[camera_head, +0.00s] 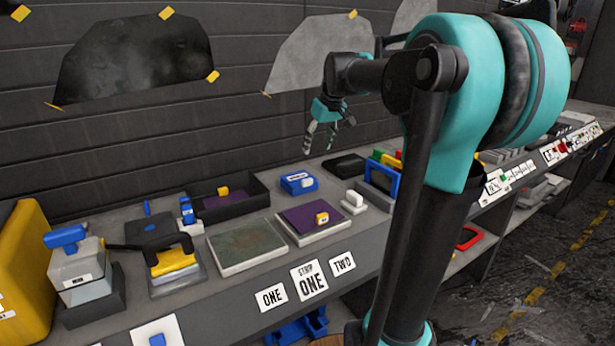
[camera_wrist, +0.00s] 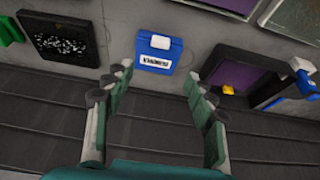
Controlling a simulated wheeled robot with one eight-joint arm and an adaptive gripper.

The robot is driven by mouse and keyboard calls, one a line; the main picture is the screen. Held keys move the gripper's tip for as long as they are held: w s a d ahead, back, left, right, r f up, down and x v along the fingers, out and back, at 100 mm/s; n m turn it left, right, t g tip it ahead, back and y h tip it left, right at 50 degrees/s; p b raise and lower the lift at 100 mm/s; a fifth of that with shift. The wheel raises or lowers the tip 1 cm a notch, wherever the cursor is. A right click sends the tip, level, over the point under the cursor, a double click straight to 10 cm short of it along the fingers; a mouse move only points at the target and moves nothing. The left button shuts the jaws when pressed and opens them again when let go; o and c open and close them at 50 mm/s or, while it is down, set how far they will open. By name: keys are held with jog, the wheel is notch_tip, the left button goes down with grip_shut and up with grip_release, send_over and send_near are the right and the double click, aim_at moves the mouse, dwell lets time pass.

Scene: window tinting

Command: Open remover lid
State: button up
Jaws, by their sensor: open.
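The remover is probably the blue box with a white tab and a printed label; its label is too small to read surely. It lies on the bench in the head view (camera_head: 299,184) and at the upper middle of the wrist view (camera_wrist: 158,56). Its lid looks shut. My gripper (camera_head: 322,140) hangs above the back of the bench, apart from the box. In the wrist view my gripper (camera_wrist: 156,108) has its fingers spread, with nothing between them, and the box lies just beyond the fingertips.
A black tray (camera_head: 258,193) with a purple sheet stands left of the blue box. A black tray of dark bits (camera_wrist: 62,40) lies on its other side. A white block (camera_head: 354,202) and a purple pad (camera_head: 308,217) lie in front. The dark slatted wall (camera_wrist: 270,140) is close behind.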

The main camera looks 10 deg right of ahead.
aim_at(307, 179)
jog(key=x, duration=1.5)
jog(key=shift+f, duration=0.1)
jog(key=shift+c, duration=0.5)
grip_shut()
